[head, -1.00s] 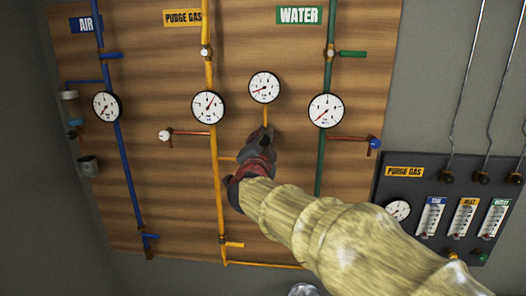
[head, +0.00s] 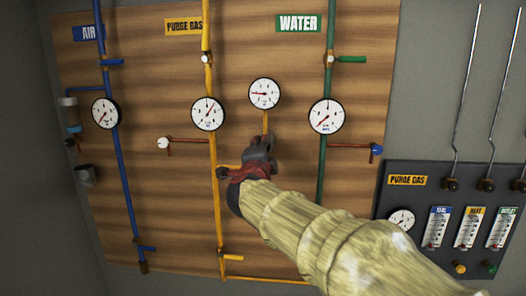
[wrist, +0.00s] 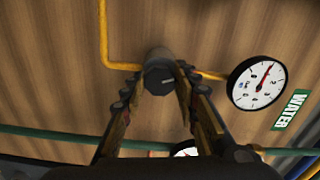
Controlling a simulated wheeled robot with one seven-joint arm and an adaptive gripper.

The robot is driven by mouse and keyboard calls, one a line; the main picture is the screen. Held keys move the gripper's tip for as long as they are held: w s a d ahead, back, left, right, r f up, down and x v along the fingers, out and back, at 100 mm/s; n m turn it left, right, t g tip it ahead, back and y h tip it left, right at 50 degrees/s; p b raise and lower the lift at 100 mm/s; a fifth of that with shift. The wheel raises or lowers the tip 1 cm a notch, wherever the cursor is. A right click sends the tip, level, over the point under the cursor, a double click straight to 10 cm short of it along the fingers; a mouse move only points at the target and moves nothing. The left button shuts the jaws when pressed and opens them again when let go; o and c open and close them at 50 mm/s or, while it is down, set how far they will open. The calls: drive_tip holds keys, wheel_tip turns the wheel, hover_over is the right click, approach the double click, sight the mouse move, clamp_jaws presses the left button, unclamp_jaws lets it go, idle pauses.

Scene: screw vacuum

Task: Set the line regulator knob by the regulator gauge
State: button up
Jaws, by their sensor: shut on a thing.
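My gripper (head: 262,143) is at the middle of the wooden panel, below the regulator gauge (head: 264,93). In the wrist view its two fingers (wrist: 159,88) are shut on the dark round regulator knob (wrist: 159,74), one on each side. A pale mark shows on the knob's face. The gripper mostly hides the knob in the head view. The gauge joins the knob by a short yellow pipe, and its needle points about straight left in the head view. The gauge also shows in the wrist view (wrist: 257,83); its fine scale is too small to read.
The yellow purge gas pipe (head: 212,190) runs left of my gripper and the green water pipe (head: 324,165) right of it. Other gauges (head: 208,113) (head: 326,117) flank the regulator gauge. Red-handled side branches stick out nearby. A dark flowmeter panel (head: 400,240) stands at lower right.

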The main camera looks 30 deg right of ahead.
drive_tip(key=o, duration=1.2)
drive_tip(key=shift+c, duration=0.2)
drive_tip(key=v, duration=1.2)
